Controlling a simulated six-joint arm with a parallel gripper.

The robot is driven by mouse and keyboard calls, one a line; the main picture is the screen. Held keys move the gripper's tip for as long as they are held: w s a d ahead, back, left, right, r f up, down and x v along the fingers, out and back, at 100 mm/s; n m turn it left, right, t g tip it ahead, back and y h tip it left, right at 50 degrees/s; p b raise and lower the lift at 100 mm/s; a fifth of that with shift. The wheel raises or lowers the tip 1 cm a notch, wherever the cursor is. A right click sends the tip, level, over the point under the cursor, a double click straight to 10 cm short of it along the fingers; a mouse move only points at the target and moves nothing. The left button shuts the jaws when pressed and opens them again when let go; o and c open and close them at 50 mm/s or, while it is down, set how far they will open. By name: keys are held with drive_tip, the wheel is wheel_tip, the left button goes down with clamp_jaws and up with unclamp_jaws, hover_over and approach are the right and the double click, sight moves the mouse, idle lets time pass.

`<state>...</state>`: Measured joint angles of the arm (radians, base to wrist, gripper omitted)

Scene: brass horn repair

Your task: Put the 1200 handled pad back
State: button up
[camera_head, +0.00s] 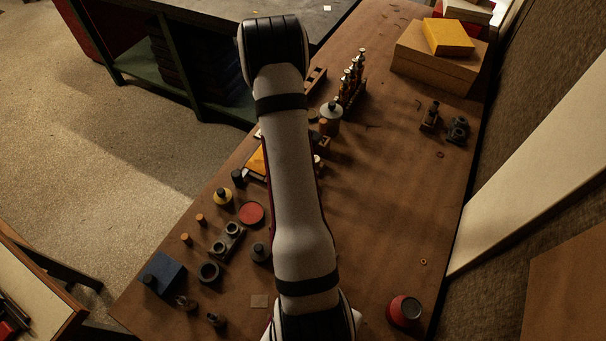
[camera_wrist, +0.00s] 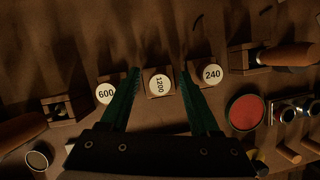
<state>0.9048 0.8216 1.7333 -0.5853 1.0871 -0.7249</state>
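In the wrist view, the 1200 handled pad (camera_wrist: 160,84) shows as a round white face marked 1200, its lettering turned sideways, over a small wooden block. My gripper (camera_wrist: 160,72) has its two green fingers spread, one on each side of this pad, with visible gaps. I cannot tell the height between fingertips and pad. The 600 pad (camera_wrist: 106,92) is just left of the left finger and the 240 pad (camera_wrist: 211,74) just right of the right finger, each at a wooden block. In the head view my arm hides the gripper and these pads.
In the wrist view, a wooden-handled tool (camera_wrist: 290,56) lies at right, near a red disc (camera_wrist: 245,112) and a holder with rings (camera_wrist: 295,110). A wooden block with a dark hole (camera_wrist: 59,110) is at left.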

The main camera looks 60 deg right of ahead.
drive_tip(key=v, duration=1.3)
drive_tip(key=w+a+r+t, duration=0.1)
drive_tip(key=a+r, duration=0.3)
drive_tip(key=a, duration=0.4)
drive_tip(key=w+a+r+t, duration=0.1)
drive_tip(key=a+r, duration=0.3)
drive_tip(key=a, duration=0.5)
drive_tip(key=s+a+m+t, duration=0.1)
drive_tip(key=s+a, duration=0.4)
drive_tip(key=a, duration=0.4)
drive_tip(key=s+a+m+t, duration=0.1)
drive_tip(key=s+a, duration=0.5)
drive_tip(key=a, duration=0.3)
drive_tip(key=shift+s+a+m+y, duration=0.3)
drive_tip(key=shift+s, duration=0.05)
